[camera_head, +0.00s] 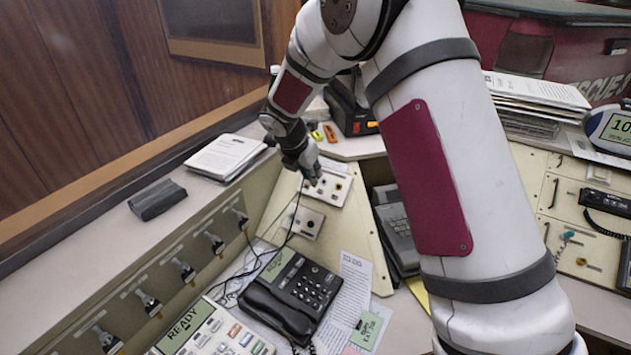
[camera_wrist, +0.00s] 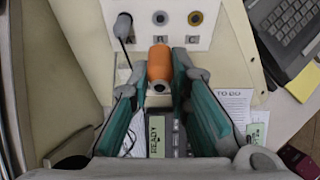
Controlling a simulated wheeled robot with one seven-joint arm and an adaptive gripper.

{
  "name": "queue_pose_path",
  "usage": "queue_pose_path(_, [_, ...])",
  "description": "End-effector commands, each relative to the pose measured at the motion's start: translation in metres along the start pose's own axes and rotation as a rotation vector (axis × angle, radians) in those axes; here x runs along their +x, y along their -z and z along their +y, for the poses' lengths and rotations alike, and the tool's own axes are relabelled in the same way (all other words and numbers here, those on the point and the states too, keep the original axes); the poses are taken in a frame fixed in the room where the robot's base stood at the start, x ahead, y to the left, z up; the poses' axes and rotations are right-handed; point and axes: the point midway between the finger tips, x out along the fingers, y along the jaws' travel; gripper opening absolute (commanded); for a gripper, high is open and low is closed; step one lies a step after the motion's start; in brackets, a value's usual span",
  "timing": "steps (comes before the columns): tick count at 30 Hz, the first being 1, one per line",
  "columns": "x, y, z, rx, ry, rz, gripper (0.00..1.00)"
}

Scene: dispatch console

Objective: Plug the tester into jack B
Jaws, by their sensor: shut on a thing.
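My gripper (camera_wrist: 162,85) is shut on the tester (camera_wrist: 160,63), an orange cylinder, in the wrist view. The tester appears just below the middle jack of a pale jack panel (camera_wrist: 222,40); its lower part is hidden between the fingers. Jack B (camera_wrist: 160,18), the middle one, has a grey ring and looks empty. In the head view my gripper (camera_head: 312,176) is over the upper panel (camera_head: 338,193); the tester cannot be made out there.
A second panel (camera_head: 306,222) with a cable sits below the upper one. A black desk phone (camera_head: 290,295) stands in front. A laptop-like keyboard (camera_head: 397,228) is to the right. Dark cables hang near the panels.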

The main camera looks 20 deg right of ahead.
Motion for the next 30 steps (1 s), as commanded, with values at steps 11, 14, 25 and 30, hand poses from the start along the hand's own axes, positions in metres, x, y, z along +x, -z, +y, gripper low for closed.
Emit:
queue_pose_path(11, [0.023,-0.006,0.001,0.001,0.001,0.0,0.0])
queue_pose_path(14, [0.033,-0.009,0.001,0.001,0.002,0.0,0.0])
queue_pose_path(25, [0.053,-0.015,0.0,0.0,0.0,0.0,0.0])
queue_pose_path(30, [0.052,-0.015,0.0,0.0,0.0,0.0,0.0])
